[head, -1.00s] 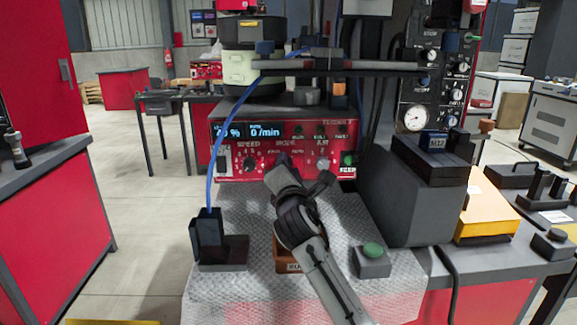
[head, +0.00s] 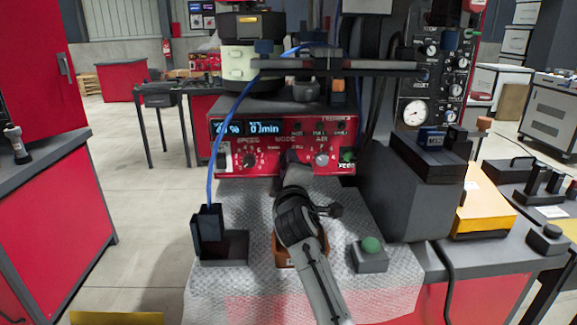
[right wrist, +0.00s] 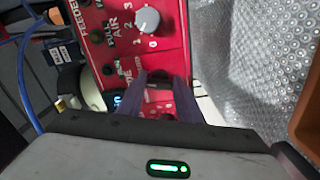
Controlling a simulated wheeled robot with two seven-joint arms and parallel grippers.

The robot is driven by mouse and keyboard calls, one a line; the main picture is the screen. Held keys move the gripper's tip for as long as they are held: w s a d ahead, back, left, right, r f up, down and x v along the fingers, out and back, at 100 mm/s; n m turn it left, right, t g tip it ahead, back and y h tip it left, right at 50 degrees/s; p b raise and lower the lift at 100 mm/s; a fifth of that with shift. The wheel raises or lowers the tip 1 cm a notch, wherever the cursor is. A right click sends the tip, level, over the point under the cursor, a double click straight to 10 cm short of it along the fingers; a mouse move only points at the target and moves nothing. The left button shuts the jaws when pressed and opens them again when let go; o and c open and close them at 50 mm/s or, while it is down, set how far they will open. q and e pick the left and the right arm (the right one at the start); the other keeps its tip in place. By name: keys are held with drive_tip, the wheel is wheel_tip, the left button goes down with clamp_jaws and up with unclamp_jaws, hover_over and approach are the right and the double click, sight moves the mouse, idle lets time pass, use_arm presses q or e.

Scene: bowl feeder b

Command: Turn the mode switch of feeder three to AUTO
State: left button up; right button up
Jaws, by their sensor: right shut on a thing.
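The red feeder control panel (head: 232,164) stands at the back of the bench, with a lit display and SPEED, MODE and AIR controls in a row. Its label is too blurred to read surely. My right gripper (head: 291,158) reaches up to the MODE position and covers the switch in the head view. In the right wrist view, its two dark fingers (right wrist: 164,88) are shut on the dark mode switch (right wrist: 159,79). Which mode the switch points to cannot be told. My left gripper is not in view.
The grey AIR knob (right wrist: 147,18) sits close beside the fingers; the SPEED knob (head: 249,162) is to the left. A blue hose (head: 211,165) runs down to a dark block. A green button box (head: 371,254) stands on the textured mat (head: 345,215). A grey housing is at right.

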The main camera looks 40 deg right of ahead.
drive_tip(key=m, duration=0.5)
drive_tip(key=shift+a+f, duration=0.1)
drive_tip(key=shift+f, duration=0.1)
drive_tip(key=shift+m, duration=0.3)
drive_tip(key=o, duration=1)
drive_tip(key=shift+o, duration=0.2)
drive_tip(key=shift+r, duration=0.1)
